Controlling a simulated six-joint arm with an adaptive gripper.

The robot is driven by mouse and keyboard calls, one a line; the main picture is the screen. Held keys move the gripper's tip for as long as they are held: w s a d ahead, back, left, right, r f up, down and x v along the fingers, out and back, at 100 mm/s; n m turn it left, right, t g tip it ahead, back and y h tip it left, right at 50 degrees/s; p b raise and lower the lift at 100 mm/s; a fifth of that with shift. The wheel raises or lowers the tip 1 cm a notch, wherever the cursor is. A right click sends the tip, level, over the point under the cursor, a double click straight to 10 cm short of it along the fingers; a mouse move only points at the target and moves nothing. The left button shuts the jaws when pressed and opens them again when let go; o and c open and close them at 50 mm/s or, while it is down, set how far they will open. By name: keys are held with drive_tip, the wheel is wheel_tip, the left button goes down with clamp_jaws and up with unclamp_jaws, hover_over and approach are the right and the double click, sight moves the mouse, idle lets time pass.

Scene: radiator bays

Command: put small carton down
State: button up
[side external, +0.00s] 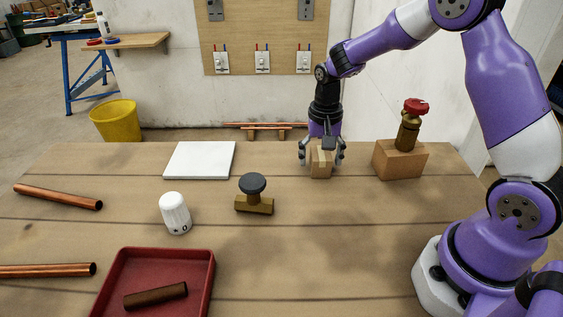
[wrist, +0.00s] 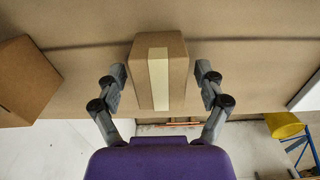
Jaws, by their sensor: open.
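The small carton (side external: 320,163) is a brown box with a pale tape strip. It stands on the wooden table toward the back, right of the middle. In the wrist view the carton (wrist: 159,72) sits between my two fingers, with a gap on each side. My gripper (side external: 321,158) points down over the carton and is open around it. The open fingers also show in the wrist view (wrist: 160,88). The carton appears to rest on the table; its far side is hidden by my gripper.
A larger carton (side external: 400,160) with a red-handled brass valve (side external: 410,125) on top stands close on the right. A black-capped brass valve (side external: 254,195), white thermostat head (side external: 175,213), white panel (side external: 200,160), red tray (side external: 206,275) and copper pipes (side external: 58,197) lie left. The front middle is clear.

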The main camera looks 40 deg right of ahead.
sight(321, 153)
wheel_tip(321, 153, up, 12)
drive_tip(key=s+a+r+n+t, duration=0.2)
drive_tip(key=s+a+n, duration=0.1)
drive_tip(key=s, duration=0.4)
drive_tip(key=s+a+r+n+t, duration=0.2)
drive_tip(key=s+a+n+t, duration=0.1)
drive_tip(key=s+n, duration=0.3)
drive_tip(key=shift+s+a+t, duration=0.3)
drive_tip(key=shift+s+a, duration=0.05)
drive_tip(key=shift+s, duration=0.15)
